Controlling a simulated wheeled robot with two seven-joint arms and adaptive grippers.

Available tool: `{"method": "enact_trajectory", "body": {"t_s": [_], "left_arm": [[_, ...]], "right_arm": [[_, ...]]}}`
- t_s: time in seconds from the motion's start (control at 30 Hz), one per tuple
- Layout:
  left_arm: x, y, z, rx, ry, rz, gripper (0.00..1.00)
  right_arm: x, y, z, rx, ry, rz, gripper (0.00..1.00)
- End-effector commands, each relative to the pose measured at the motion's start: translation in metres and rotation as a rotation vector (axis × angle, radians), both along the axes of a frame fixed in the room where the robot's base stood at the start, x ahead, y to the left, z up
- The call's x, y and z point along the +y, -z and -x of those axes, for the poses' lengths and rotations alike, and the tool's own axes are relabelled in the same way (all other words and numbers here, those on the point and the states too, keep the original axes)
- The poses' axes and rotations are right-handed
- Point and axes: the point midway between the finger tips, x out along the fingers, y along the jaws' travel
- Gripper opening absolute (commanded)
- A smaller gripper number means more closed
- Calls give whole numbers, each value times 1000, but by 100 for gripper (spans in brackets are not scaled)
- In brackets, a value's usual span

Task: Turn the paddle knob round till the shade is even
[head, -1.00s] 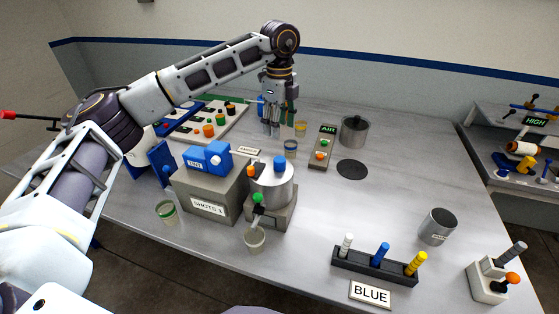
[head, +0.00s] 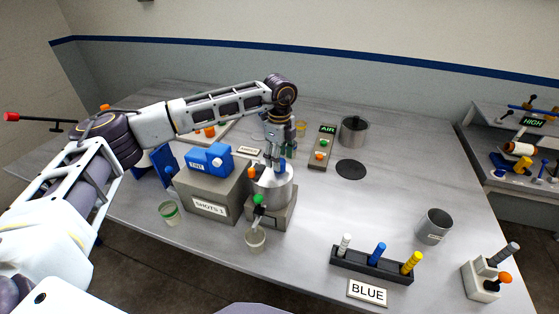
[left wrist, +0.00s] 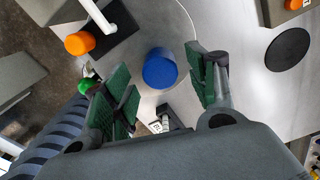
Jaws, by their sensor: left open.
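The blue paddle knob (head: 282,166) stands on the lid of the silver pot (head: 272,188), which sits on a grey base. My left gripper (head: 272,164) is above the pot, fingers down, beside the knob in the head view. In the left wrist view the gripper (left wrist: 158,64) is open, and the round blue knob top (left wrist: 160,71) shows between the green finger pads. The knob appears apart from both pads. The resin's shade inside the pot cannot be seen. My right gripper is not in view.
A grey box marked SHOTS 1 (head: 212,192) with a blue TINT unit (head: 208,158) stands left of the pot. A cup (head: 256,240) is under the spout. A rack of coloured pegs (head: 372,266) is at front right.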

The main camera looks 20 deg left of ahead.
Motion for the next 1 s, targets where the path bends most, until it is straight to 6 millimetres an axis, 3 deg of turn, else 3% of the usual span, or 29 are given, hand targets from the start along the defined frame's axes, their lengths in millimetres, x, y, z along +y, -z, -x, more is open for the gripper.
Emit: {"method": "enact_trajectory", "body": {"t_s": [0.3,0.63,1.0], "left_arm": [[0,24,0,0,0,0,58],[0,26,0,0,0,0,58],[0,26,0,0,0,0,12]], "right_arm": [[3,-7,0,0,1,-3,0],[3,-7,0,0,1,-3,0],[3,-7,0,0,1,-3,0]]}}
